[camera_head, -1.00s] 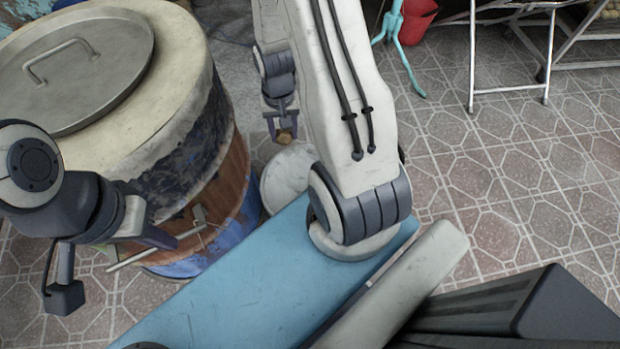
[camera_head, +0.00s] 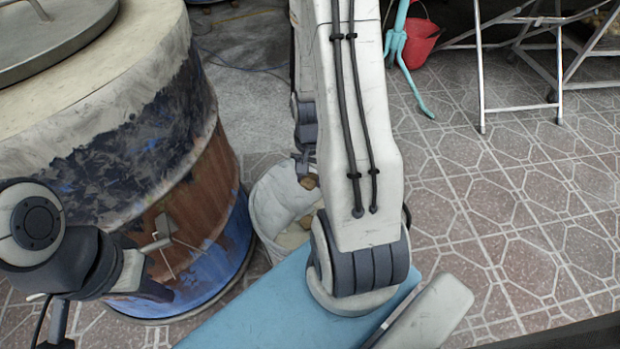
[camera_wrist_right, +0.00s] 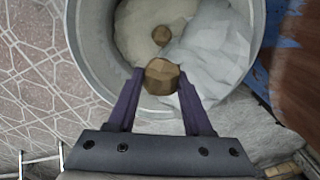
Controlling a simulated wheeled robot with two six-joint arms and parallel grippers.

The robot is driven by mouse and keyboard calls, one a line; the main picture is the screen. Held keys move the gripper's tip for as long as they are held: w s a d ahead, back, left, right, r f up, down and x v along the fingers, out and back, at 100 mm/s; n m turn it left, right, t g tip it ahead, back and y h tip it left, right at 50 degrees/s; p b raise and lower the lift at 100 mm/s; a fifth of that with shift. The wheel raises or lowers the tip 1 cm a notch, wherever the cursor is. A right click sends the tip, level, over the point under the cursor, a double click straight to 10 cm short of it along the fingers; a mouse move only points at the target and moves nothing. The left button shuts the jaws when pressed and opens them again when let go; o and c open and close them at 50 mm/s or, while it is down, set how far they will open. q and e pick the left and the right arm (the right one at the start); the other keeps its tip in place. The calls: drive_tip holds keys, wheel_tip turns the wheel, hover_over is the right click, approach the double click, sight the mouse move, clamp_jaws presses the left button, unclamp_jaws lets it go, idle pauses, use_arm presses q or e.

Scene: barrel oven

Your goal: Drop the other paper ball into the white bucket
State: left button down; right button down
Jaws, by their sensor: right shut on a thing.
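The white bucket (camera_head: 270,212) stands on the floor between the barrel oven and my right arm in the head view. In the right wrist view the bucket (camera_wrist_right: 84,50) is seen from above, with one small brown paper ball (camera_wrist_right: 162,35) and crumpled white material inside. My right gripper (camera_wrist_right: 158,78) is shut on another brown paper ball (camera_wrist_right: 162,77), held over the bucket opening. In the head view my right gripper (camera_head: 306,168) is partly hidden by my arm, with the held ball (camera_head: 309,183) just below it. My left gripper (camera_head: 105,308) is open and empty by the oven.
The barrel oven (camera_head: 185,190) with a metal lid (camera_head: 60,35) fills the left. A red bucket (camera_head: 421,42), a turquoise stand (camera_head: 398,50) and a metal folding frame (camera_head: 480,70) stand at the back right. The tiled floor (camera_head: 520,230) at right is clear.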

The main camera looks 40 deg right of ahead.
sight(310, 188)
wheel_tip(310, 188, down, 5)
drive_tip(key=b, duration=0.5)
drive_tip(key=shift+f, duration=0.1)
drive_tip(key=shift+c, duration=1.2)
unclamp_jaws()
wheel_tip(310, 188, up, 11)
drive_tip(key=p, duration=0.6)
drive_tip(key=shift+f, duration=0.2)
